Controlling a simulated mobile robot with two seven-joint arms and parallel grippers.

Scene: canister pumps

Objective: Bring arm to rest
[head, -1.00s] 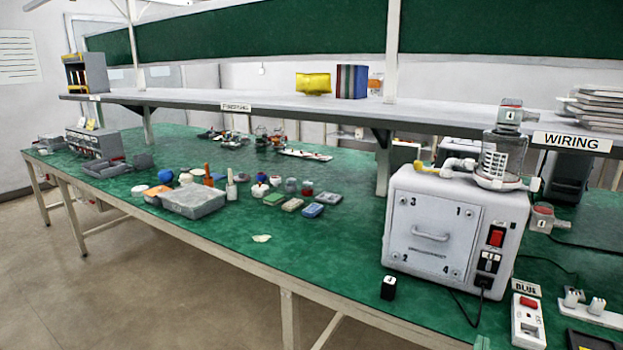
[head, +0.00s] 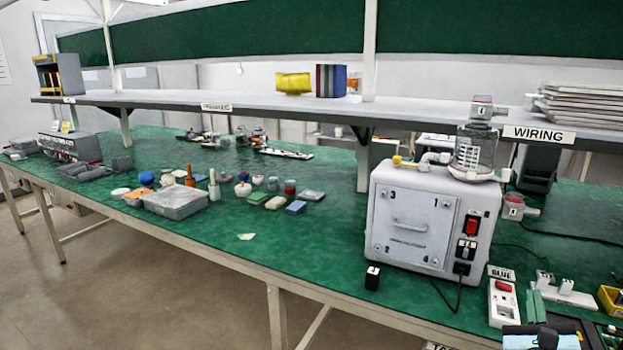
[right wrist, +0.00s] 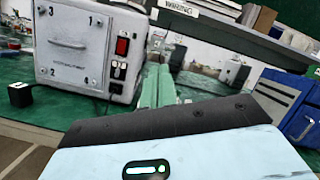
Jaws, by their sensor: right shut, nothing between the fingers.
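My right gripper (head: 535,303) shows at the bottom right of the head view, its green fingers pointing up from my light-blue wrist. In the right wrist view its two green fingers (right wrist: 155,87) lie side by side, shut with nothing between them. They are in front of the bench, right of the white machine box (head: 415,225) and apart from it in the picture. That box also fills the upper left of the right wrist view (right wrist: 85,50). My left gripper is not in view.
Near the gripper are a white power strip with a red switch (head: 503,303), white connectors (head: 565,293) and a yellow bin (head: 611,300). A small black block (head: 372,278) stands before the box. A clear-topped pump (head: 475,150) sits on the box. The green bench (head: 310,255) is bare left of the block.

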